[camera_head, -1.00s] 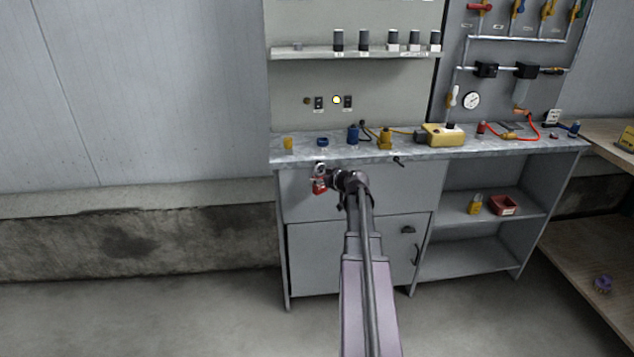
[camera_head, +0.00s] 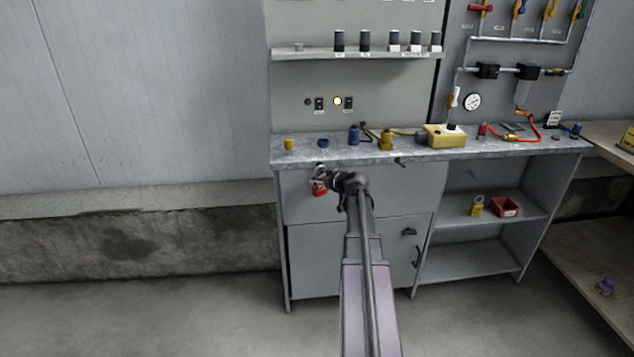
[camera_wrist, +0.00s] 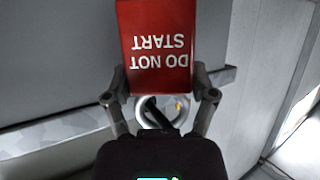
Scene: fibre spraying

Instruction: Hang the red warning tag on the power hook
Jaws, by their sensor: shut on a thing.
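The red warning tag (camera_head: 319,187) is held at the end of my arm, in front of the grey cabinet's upper panel and just below the worktop edge. In the wrist view the tag (camera_wrist: 156,45) reads "DO NOT START" upside down. My gripper (camera_wrist: 162,80) is shut on it near a pale ring; in the head view my gripper (camera_head: 325,179) is small and partly merged with the tag. A small dark fitting (camera_head: 400,162) sits on the worktop's front edge to the right, apart from the tag. I cannot tell whether it is the power hook.
The worktop (camera_head: 300,155) carries a yellow cup, a blue ring, plugs and a yellow box (camera_head: 446,136). Open shelves at right hold a yellow padlock-like tag (camera_head: 477,206) and a red bin (camera_head: 505,207). A wooden bench (camera_head: 590,260) stands far right. Floor at left is clear.

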